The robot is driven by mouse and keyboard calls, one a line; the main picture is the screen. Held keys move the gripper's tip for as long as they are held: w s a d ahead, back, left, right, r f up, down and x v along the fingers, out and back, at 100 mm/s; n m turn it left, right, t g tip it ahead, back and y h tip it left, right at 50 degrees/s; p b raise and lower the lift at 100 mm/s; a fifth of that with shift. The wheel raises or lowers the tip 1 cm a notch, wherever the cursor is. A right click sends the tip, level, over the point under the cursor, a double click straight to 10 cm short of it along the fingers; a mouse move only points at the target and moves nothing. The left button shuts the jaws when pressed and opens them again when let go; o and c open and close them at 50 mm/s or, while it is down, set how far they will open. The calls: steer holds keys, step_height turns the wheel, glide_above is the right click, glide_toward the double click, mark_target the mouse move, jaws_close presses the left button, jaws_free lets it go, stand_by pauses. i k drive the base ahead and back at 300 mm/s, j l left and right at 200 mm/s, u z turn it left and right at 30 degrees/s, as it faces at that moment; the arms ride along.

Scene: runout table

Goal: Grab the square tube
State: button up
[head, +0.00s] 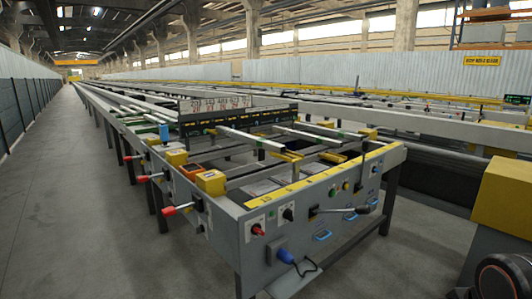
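The runout table (222,212) stands in the middle of the head view and runs away toward the upper left. Several long light tubes (135,113) lie on the far left part of the table. I cannot tell from this view which of these is the square tube. My gripper is not in view.
Red-knobbed levers (168,211) stick out from the table's left side, and a black handle (361,209) from its front. A blue plug (286,256) hangs below. Yellow machinery (505,190) stands at right. The floor aisle (65,200) at left is clear.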

mark_target(264, 144)
steer(key=i+j+u, duration=0.3)
steer(key=u, duration=0.2)
steer(key=i+j+u, duration=0.65)
steer(key=u, duration=0.3)
steer(key=i+j+u, duration=0.25)
steer(key=u, duration=0.2)
steer(key=i+j+u, duration=0.1)
steer(key=u, duration=0.4)
steer(key=i+j, duration=0.15)
steer(key=i, duration=0.95)
steer(key=i+l+z, duration=0.1)
steer(key=i+z, duration=0.15)
steer(key=z, duration=0.2)
steer(key=i+z, duration=0.25)
steer(key=z, duration=0.15)
steer(key=i+z, duration=0.25)
steer(key=z, duration=0.2)
steer(key=i+j+z, duration=0.2)
steer(key=z, duration=0.25)
steer(key=i, duration=0.05)
